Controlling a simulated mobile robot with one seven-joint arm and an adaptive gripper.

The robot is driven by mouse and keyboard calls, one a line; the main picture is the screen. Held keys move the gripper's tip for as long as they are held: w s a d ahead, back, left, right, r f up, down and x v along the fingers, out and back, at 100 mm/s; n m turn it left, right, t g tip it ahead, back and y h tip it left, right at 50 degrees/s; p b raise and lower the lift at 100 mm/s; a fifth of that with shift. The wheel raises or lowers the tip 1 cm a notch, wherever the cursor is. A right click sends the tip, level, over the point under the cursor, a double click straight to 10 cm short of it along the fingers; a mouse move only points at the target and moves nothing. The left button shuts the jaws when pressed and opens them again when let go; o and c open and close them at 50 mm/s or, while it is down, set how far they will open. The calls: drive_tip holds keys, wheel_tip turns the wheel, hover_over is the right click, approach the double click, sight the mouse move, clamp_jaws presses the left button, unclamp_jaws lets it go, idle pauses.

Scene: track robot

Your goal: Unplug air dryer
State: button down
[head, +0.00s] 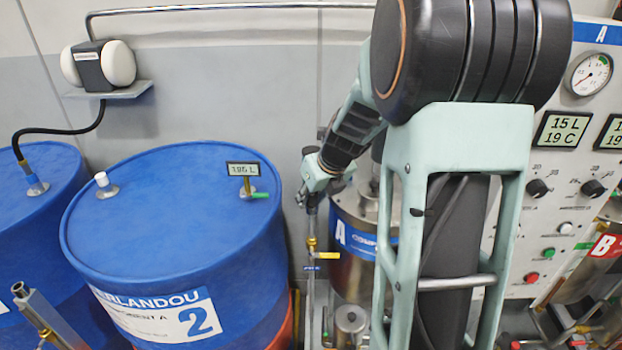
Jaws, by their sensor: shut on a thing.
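A white, round-ended device with a black middle (98,65), which looks like the air dryer, sits on a small grey wall shelf. My gripper (314,182) is at the centre, well right of the device and hose. It is shut around a dark grey fitting (312,203) at the top of an upright pipe. The fingers partly hide the held part, so its exact shape is unclear.
A blue drum marked 2 (165,225) stands between my gripper and the device, with a white cap (106,184) and a 186 L display (243,169) on top. A steel tank (350,245) is behind my arm. A control panel (560,150) is at right.

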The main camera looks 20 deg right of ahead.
drive_tip(key=shift+r, duration=0.25)
drive_tip(key=shift+r+p, duration=1.95)
drive_tip(key=shift+p, duration=0.25)
drive_tip(key=shift+f, duration=0.1)
